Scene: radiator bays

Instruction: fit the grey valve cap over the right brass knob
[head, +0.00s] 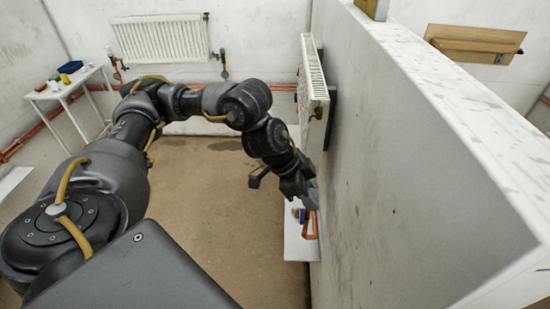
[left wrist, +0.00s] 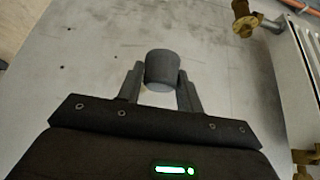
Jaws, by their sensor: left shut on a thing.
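My left gripper (left wrist: 160,90) is shut on the grey valve cap (left wrist: 162,68), a short dark grey cylinder between its two fingers. In the head view the left gripper (head: 303,190) is beside the partition wall, below and nearer than the partition radiator; the cap is hard to make out there. In the left wrist view one brass knob (left wrist: 245,20) shows at the upper right, on a valve by the radiator. More brass (left wrist: 305,158) shows at the lower right edge. The cap is apart from both. I cannot tell which is the right knob. My right gripper is not in view.
The partition wall (head: 400,160) stands close to the right of my left arm. A white radiator (head: 314,75) hangs on it. A small white shelf (head: 294,248) below my gripper holds an orange-handled thing (head: 311,226). Another radiator (head: 160,38) hangs on the back wall.

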